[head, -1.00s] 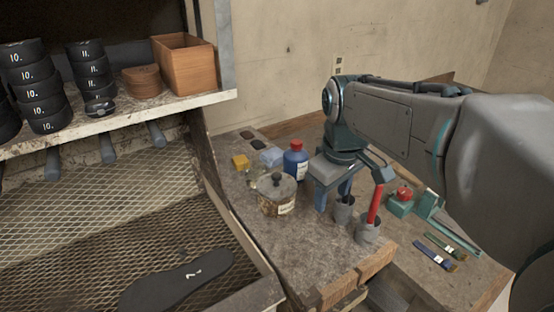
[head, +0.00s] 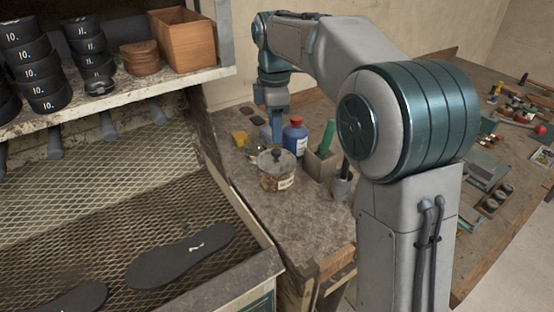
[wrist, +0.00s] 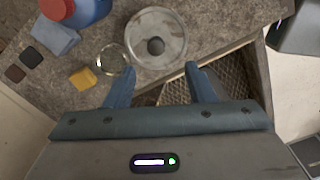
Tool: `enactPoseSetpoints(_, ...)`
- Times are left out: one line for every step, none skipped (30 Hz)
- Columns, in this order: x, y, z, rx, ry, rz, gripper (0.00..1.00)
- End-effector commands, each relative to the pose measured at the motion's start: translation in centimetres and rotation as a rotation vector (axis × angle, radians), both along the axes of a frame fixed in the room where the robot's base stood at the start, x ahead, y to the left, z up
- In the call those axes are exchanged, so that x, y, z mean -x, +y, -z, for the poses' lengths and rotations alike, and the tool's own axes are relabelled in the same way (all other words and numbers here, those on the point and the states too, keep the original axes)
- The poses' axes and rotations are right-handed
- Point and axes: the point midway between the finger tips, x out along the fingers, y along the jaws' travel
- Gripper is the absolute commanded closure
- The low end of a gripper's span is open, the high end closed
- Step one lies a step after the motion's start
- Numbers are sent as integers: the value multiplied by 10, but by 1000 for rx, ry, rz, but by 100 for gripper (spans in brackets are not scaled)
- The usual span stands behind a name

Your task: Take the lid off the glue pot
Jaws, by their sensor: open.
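The glue pot (head: 275,183) is a squat glass jar with amber contents and a pale label, upright on the bench in the head view. Its round grey lid (head: 269,160) with a dark knob sits on top. The wrist view shows the lid (wrist: 172,27) from above with its knob (wrist: 155,45) in the middle. My gripper (wrist: 160,69) is open and empty, its two blue fingers reaching toward the lid's near edge in that view, apart from the knob. In the head view my gripper (head: 276,124) hangs above and behind the pot, its fingertips partly hidden.
A blue bottle with a red cap (head: 295,136) stands close behind the pot. A yellow block (wrist: 83,78), a blue pad (wrist: 55,37) and a clear glass ring (wrist: 111,60) lie nearby. A holder with a green handle (head: 327,138) and a dark-handled cup (head: 341,187) stand to the right.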

Motion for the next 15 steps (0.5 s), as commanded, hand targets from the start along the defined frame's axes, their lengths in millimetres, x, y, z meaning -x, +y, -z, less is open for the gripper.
enactPoseSetpoints(0,0,9,0,2,0,51)
enactPoseSetpoints(0,0,13,0,2,1,51)
enactPoseSetpoints(0,0,18,0,2,1,51)
enactPoseSetpoints(0,0,21,0,1,1,51)
enactPoseSetpoints(0,0,23,0,0,1,51)
enactPoseSetpoints(0,0,25,0,0,1,51)
enactPoseSetpoints(0,0,26,0,0,1,51)
enactPoseSetpoints(0,0,28,0,0,1,51)
enactPoseSetpoints(-1,0,31,0,0,1,51)
enactPoseSetpoints(-1,-1,34,0,1,1,51)
enactPoseSetpoints(-2,-1,38,0,2,1,51)
enactPoseSetpoints(-3,-1,44,0,3,1,51)
enactPoseSetpoints(-4,-2,49,1,4,1,51)
enactPoseSetpoints(-5,-2,53,0,3,1,51)
enactPoseSetpoints(-6,-3,59,1,3,1,51)
